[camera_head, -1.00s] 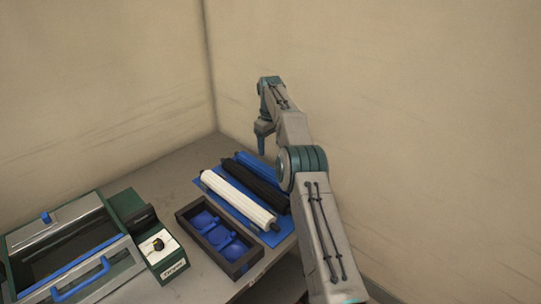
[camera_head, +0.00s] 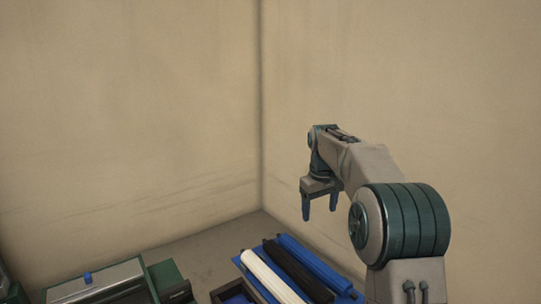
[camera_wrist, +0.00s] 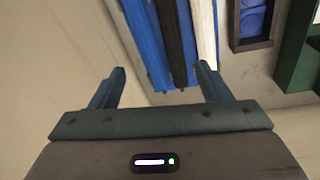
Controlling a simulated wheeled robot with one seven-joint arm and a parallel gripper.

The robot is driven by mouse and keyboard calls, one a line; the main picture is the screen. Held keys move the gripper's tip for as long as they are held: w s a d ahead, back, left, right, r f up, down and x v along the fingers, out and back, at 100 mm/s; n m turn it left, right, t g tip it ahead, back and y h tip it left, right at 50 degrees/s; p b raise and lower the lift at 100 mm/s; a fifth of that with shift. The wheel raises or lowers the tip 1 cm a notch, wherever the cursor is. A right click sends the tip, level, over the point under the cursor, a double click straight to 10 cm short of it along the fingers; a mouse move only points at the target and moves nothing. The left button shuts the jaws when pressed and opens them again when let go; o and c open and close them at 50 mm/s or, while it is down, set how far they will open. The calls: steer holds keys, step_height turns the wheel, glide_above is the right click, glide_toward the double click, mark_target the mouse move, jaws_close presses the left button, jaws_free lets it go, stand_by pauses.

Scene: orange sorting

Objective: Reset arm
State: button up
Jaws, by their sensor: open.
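My gripper (camera_head: 320,206) hangs at the end of my raised arm, above the back right of the table, in the head view. Its two fingers are apart and nothing is between them. In the wrist view my gripper (camera_wrist: 162,80) also shows open and empty. Beyond its fingers lie a blue roll (camera_wrist: 143,35), a black roll (camera_wrist: 178,40) and a white roll (camera_wrist: 205,30), side by side on a blue mat (camera_wrist: 158,76). The gripper is apart from them.
A dark tray with blue cups (camera_wrist: 252,20) sits beside the rolls. A green case (camera_head: 168,280) with a metal top (camera_head: 98,283) stands at the lower left in the head view. Beige walls meet in a corner behind the table (camera_head: 215,250).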

steer(key=s+f+m+t, duration=0.1)
steer(key=s+f+m, duration=0.1)
steer(key=s, duration=1.6)
steer(key=s+d+f+m+t, duration=0.1)
steer(key=s+f+m, duration=0.2)
steer(key=s, duration=1.5)
steer(key=shift+s+d+f, duration=0.15)
steer(key=shift+f, duration=0.15)
